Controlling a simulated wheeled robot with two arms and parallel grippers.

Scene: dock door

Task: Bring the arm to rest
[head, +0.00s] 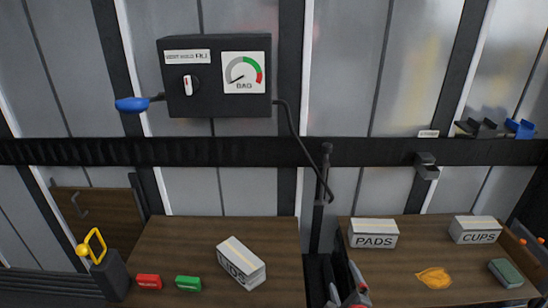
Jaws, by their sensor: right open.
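My right gripper (346,284) shows at the bottom edge, right of centre, in front of the gap between two wooden tabletops. Its fingers are apart, and nothing shows between them. The rest of the right arm is out of frame. My left gripper is not in view.
The right tabletop (395,280) holds the PADS box (373,234), CUPS box (475,231), an orange leaf shape (434,278) and a green block (506,273). A gauge box (215,76) hangs behind.

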